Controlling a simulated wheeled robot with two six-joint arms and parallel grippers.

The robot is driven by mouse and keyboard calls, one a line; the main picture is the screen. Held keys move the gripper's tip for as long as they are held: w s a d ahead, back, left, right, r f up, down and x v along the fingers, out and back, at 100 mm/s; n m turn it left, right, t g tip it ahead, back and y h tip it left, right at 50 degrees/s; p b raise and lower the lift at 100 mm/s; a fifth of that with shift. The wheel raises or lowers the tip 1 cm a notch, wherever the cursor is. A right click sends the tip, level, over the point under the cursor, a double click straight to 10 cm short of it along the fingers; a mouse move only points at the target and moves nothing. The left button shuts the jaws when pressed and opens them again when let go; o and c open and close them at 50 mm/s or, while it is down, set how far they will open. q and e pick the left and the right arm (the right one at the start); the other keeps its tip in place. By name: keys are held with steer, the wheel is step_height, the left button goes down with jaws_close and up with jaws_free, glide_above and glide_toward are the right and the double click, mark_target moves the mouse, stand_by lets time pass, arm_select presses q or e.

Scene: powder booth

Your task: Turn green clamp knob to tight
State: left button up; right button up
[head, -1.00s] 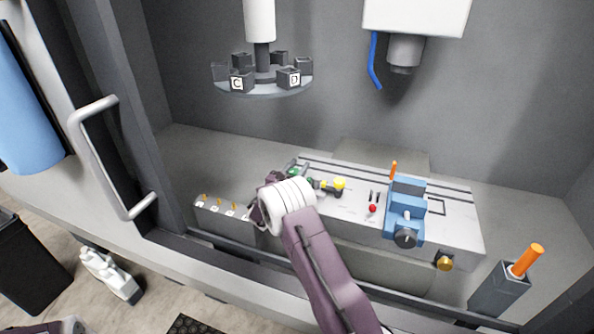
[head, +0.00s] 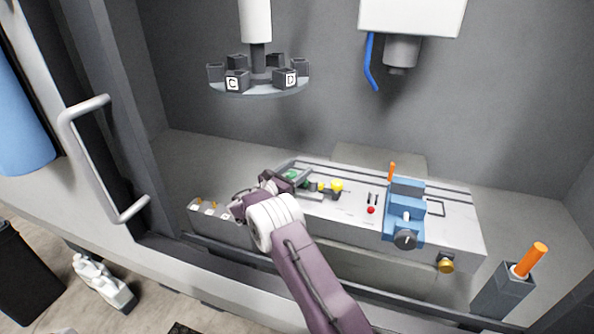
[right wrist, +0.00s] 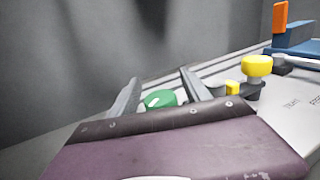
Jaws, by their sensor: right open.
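The green clamp knob (right wrist: 160,99) shows in the right wrist view between the two fingers of my right gripper (right wrist: 160,90), with a pale mark on its top. The fingers stand apart on either side of it, and its lower part is hidden behind the gripper body. I cannot tell whether either finger touches it. In the head view the green knob (head: 291,175) is partly covered by my right gripper (head: 297,179), at the left end of the grey slotted bench. My left gripper is not in view.
Right of the knob stands a yellow knob (head: 336,186). Farther right are a red button (head: 371,210) and a blue vise (head: 405,212). A carousel (head: 260,88) with dark blocks hangs above. A booth door handle (head: 95,155) is at the left.

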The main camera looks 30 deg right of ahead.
mark_target(288, 177)
steer(key=b+v, duration=0.1)
steer(key=v, duration=0.8)
steer(key=shift+s, duration=0.1)
steer(key=shift+a+f, duration=0.1)
